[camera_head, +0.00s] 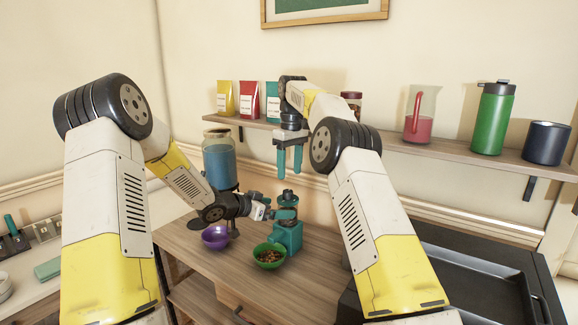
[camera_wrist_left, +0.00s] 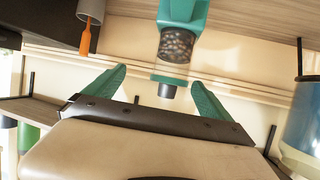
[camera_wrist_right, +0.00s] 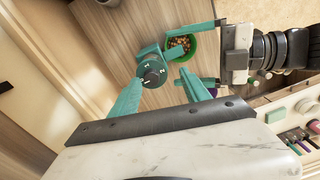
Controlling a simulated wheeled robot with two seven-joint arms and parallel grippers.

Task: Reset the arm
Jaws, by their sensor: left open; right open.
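A teal grinder (camera_head: 288,238) stands upright on the wooden cabinet top. It shows upside down in the left wrist view (camera_wrist_left: 178,45), with dark beans in its clear section. My left gripper (camera_head: 284,213) is open at the grinder's upper part, with no object clearly held; contact cannot be told. My right gripper (camera_head: 289,160) is open and empty, pointing down above the grinder. In the right wrist view, the grinder's top (camera_wrist_right: 152,72) shows between and beyond the open right fingers (camera_wrist_right: 158,84).
A wall shelf (camera_head: 455,158) holds bags, a pitcher, a green bottle (camera_head: 493,118) and a mug. A black tray (camera_head: 465,280) is at right.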

